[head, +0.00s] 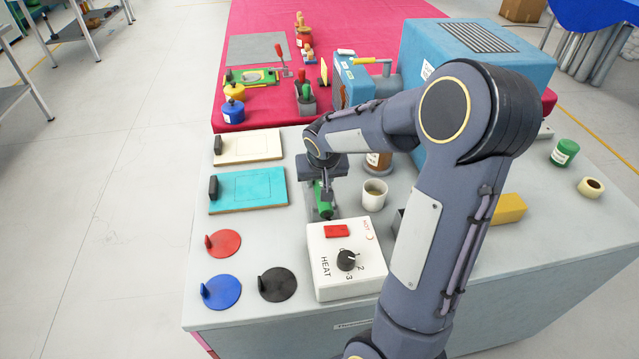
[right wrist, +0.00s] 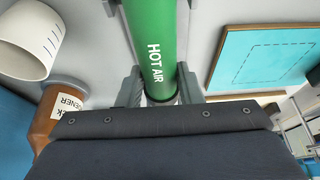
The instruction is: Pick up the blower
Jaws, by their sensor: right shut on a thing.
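The blower is a green tube marked HOT AIR (right wrist: 160,45), seen close in the right wrist view. In the head view its green body (head: 325,211) shows just behind the white HEAT box (head: 343,283), partly hidden by my wrist. My right gripper (head: 322,190) points down over it. In the right wrist view its two grey fingers (right wrist: 160,88) press on both sides of the tube, shut on it. I cannot tell whether the blower is clear of the table. My left gripper is not in view.
A white cup (head: 374,196) and a brown jar (head: 378,163) stand close right of the gripper. A turquoise board (head: 248,189) and a cream board (head: 247,147) lie left. Red (head: 223,244), blue (head: 221,292) and black (head: 278,285) discs lie front left. A blue machine (head: 480,55) stands behind.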

